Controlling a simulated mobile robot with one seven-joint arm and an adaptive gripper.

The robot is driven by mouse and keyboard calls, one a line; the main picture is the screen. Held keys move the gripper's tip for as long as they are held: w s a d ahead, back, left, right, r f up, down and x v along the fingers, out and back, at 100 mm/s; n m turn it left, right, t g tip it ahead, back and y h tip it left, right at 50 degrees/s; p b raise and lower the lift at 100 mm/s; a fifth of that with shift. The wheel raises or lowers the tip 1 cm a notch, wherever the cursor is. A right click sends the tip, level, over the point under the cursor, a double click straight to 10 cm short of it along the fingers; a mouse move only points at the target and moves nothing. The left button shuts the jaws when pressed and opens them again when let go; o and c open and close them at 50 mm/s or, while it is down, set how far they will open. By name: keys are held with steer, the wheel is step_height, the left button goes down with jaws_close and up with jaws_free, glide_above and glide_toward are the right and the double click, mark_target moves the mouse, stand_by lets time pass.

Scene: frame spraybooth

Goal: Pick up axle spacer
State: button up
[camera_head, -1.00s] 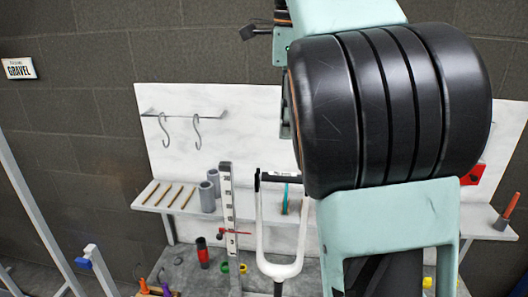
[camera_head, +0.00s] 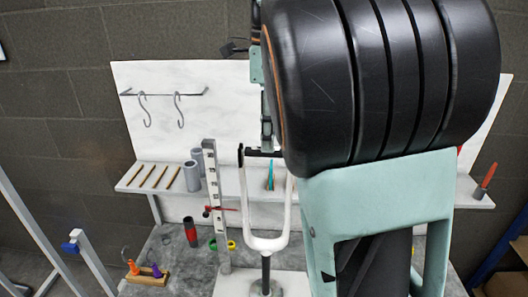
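A white fork (camera_head: 265,243) stands upright on a stand, tips up. A short dark bar (camera_head: 262,153) lies across its tips; it may be the axle spacer, but I cannot be sure. The bar's right end is hidden behind my arm. Two grey tubes (camera_head: 192,176) stand on the shelf, and small green and yellow rings (camera_head: 231,245) lie on the bench. My arm's large black joint fills the upper right. A narrow teal part of my arm reaches down close above the bar. My gripper's fingers cannot be made out, so whether they touch anything is unclear.
A white shelf (camera_head: 226,184) holds several thin brown rods (camera_head: 160,177). An upright marked post (camera_head: 214,200) stands close left of the fork. Hooks (camera_head: 145,110) hang on the white back panel. A red-and-black cylinder (camera_head: 190,231) and a wooden block (camera_head: 148,277) sit on the bench.

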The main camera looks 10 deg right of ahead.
steer(key=shift+f, duration=1.25)
steer(key=shift+c, duration=0.4)
jaws_close()
